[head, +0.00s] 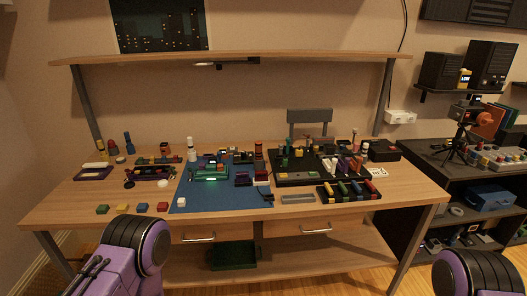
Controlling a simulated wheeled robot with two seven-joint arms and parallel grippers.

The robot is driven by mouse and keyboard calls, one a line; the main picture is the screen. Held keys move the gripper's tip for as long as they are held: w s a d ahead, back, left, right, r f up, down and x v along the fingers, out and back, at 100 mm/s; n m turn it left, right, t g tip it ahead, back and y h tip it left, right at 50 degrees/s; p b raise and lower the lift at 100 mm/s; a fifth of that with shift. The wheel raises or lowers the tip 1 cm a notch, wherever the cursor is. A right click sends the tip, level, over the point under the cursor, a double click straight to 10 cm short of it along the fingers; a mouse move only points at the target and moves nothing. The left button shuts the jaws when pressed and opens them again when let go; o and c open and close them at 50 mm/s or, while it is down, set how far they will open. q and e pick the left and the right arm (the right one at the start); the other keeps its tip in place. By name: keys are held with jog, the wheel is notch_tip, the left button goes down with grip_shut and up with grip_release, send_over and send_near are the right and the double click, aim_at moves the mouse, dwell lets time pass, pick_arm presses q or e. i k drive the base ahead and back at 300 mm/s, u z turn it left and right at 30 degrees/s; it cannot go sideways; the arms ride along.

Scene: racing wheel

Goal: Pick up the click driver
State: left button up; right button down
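I cannot tell for certain which item is the click driver. Several small tools with yellow, green, blue and red handles lie side by side in a black tray (376,196) at the front right of the workbench. Upright items with white and purple parts (357,166) stand on a black board behind that tray. Only purple and black links of my two arms show, at the bottom left and bottom right. Neither gripper is in view, and both arm links are in front of the workbench, apart from everything on it.
The wooden workbench (100,218) carries a blue mat (225,202) with a green device (208,172). Small coloured blocks (142,207) lie at the front left. A shelf (300,57) spans above. A black cabinet with a small tripod (460,150) stands at the right.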

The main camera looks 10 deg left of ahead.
aim_at(259, 144)
jog(key=z, duration=0.3)
jog(key=i, duration=0.95)
jog(key=u, duration=0.3)
